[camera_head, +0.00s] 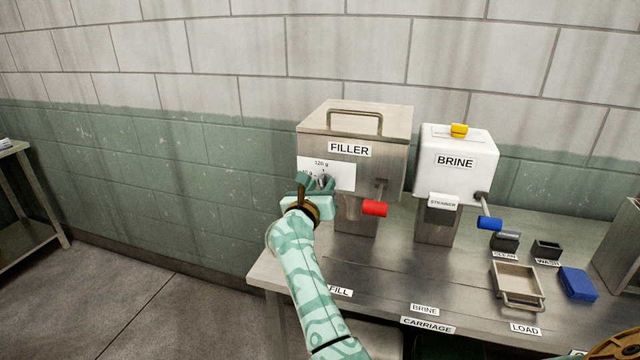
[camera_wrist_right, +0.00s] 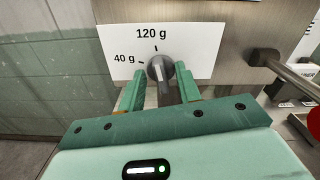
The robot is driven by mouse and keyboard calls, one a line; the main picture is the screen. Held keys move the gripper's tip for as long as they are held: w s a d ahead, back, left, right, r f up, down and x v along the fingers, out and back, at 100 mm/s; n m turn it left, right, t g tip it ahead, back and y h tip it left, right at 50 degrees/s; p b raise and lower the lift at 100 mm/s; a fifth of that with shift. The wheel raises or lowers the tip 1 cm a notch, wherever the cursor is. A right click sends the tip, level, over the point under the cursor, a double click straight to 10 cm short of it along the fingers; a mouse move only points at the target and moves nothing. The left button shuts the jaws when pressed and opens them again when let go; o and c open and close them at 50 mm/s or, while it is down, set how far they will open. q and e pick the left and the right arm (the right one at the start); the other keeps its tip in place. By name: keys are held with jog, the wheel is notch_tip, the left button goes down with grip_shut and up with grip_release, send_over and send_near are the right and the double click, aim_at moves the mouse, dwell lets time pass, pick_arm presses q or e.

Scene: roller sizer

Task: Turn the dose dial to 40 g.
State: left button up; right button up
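The dose dial (camera_wrist_right: 160,69) is a grey metal knob on the white scale plate (camera_wrist_right: 205,40) on the filler's front. The plate is marked 120 g above the knob and 40 g at its upper left, each with a tick. The knob's bar looks near upright; I cannot tell exactly which mark it points to. The filler (camera_head: 355,118) is a metal box with a top handle. My right gripper (camera_head: 316,184) is at the dial. In the right wrist view its green fingers (camera_wrist_right: 160,82) stand apart on either side of the knob, with visible gaps. My left gripper is out of view.
A red-handled lever (camera_head: 374,208) sticks out right of the dial. The white brine box (camera_head: 458,160) with a blue-handled lever stands further right. The metal bench (camera_head: 385,275) holds a tray (camera_head: 517,282) and a blue block (camera_head: 578,283). Floor left of the bench is clear.

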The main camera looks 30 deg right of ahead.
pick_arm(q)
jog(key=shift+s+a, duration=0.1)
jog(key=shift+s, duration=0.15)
pick_arm(e)
jog(key=shift+s+r, duration=0.1)
grip_shut()
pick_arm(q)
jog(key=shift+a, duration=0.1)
